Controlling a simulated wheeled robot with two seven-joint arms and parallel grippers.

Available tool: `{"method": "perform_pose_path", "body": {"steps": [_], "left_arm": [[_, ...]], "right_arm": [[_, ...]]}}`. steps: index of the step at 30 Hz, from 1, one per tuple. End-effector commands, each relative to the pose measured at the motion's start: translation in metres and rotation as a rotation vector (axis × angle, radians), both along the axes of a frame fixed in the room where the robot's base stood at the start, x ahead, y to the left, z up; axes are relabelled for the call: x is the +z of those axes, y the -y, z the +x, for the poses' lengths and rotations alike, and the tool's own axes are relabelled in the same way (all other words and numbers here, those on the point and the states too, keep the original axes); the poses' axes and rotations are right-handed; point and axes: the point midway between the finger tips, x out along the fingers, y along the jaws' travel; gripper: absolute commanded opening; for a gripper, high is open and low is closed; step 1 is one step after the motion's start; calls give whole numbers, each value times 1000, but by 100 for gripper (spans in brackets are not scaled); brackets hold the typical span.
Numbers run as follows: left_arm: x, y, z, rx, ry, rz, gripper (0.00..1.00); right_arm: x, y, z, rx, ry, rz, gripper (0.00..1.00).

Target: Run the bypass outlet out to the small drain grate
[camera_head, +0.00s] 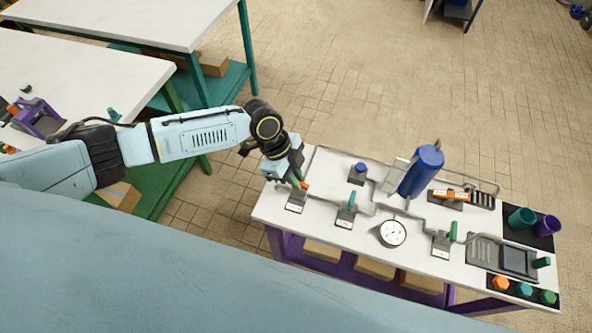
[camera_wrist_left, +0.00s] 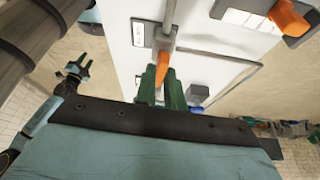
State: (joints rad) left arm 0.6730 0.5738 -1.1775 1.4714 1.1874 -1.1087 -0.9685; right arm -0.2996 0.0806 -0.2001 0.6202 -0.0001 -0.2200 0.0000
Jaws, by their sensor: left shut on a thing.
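My left gripper (camera_head: 300,180) is at the left end of the white bench top, above a small labelled valve mount (camera_head: 296,207). In the left wrist view its green fingers (camera_wrist_left: 160,82) are shut on an orange lever (camera_wrist_left: 163,66). The fingers hide part of the lever. Thin grey pipes run over the bench from there. A grey slotted plate (camera_head: 484,247) and a smaller dark slotted piece (camera_head: 483,200) lie on the right side; I cannot tell which is the small drain grate.
A teal lever (camera_head: 351,201), a round gauge (camera_head: 392,233), a green lever (camera_head: 453,230) and an upright blue cylinder (camera_head: 421,171) stand on the bench. Cups (camera_head: 546,226) and coloured knobs (camera_head: 501,283) are at its right end. Tiled floor (camera_head: 390,70) behind is clear.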

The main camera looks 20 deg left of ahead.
Motion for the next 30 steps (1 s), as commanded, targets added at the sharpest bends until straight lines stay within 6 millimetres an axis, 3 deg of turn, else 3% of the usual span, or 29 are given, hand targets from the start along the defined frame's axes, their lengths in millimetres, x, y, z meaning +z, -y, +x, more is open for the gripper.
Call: {"method": "perform_pose_path", "body": {"steps": [6,22,23,27,30], "left_arm": [[2,0,-1,84,-1,0,0],[0,0,-1,115,-1,0,0],[0,0,-1,114,-1,0,14],[0,0,-1,113,0,0,32],[0,0,-1,113,0,0,33]], "right_arm": [[12,0,0,0,0,0,36],[14,-1,0,-1,0,1,36],[14,-1,0,-1,0,1,36],[14,-1,0,-1,0,1,36],[14,-1,0,-1,0,1,36]]}}
